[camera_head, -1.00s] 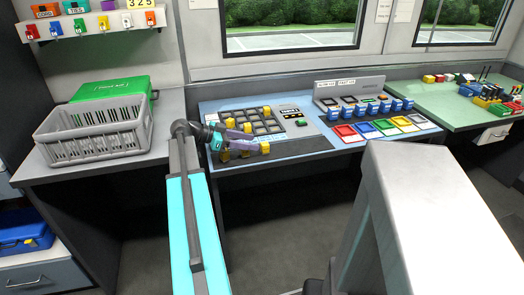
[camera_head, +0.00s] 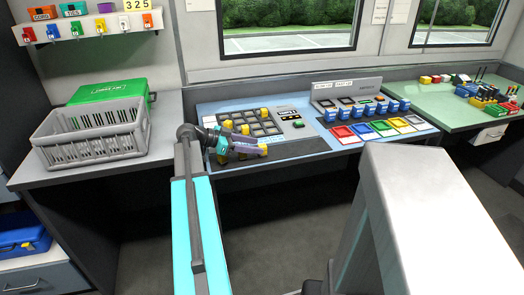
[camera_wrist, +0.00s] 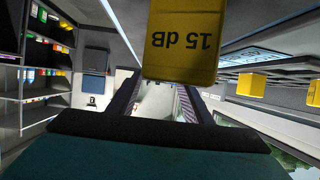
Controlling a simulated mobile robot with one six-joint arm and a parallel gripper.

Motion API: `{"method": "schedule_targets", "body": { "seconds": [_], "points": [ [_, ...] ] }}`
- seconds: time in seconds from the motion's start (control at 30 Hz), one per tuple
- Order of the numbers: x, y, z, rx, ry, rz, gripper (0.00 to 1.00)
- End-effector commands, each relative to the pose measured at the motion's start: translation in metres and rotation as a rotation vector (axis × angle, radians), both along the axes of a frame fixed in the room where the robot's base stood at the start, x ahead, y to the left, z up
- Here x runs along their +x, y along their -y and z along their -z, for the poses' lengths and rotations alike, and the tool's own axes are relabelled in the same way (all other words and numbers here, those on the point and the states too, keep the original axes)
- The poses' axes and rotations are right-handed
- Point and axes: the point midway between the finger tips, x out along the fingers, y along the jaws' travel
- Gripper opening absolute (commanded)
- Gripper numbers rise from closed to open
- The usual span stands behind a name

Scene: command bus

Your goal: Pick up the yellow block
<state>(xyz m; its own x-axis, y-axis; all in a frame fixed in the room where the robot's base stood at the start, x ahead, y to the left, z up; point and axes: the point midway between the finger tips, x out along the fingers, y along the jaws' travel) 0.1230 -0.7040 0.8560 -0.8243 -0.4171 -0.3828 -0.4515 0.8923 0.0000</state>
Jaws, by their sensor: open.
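Several yellow blocks sit on the button panel. One yellow block, marked "15 dB" (camera_wrist: 180,40), is large and close in the wrist view, its label upside down, at the top between and slightly right of my fingers. My gripper (camera_head: 254,147) has purple fingers that reach right, low over the panel's front left part, with a yellow block (camera_head: 263,150) at their tips. My gripper (camera_wrist: 158,100) is open in the wrist view. I cannot tell whether a finger touches the block. Other yellow blocks show in the head view (camera_head: 264,112) and at right in the wrist view (camera_wrist: 251,86).
The button panel (camera_head: 318,143) lies on the middle desk, with coloured trays (camera_head: 363,131) and blue blocks to its right. A grey crate (camera_head: 85,150) and green case (camera_head: 110,91) stand at left. A green table (camera_head: 450,110) with small items is at right.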

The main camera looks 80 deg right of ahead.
Motion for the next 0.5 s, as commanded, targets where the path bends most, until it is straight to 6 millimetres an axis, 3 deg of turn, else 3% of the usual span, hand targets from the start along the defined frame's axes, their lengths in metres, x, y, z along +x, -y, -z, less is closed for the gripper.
{"method": "schedule_targets", "body": {
  "seconds": [0.3, 0.5],
  "points": [
    [-0.029, 0.013, 0.016, 0.001, -0.001, 0.001, 0.45],
    [-0.037, 0.017, 0.020, 0.000, 0.000, -0.001, 0.45]
  ]
}}
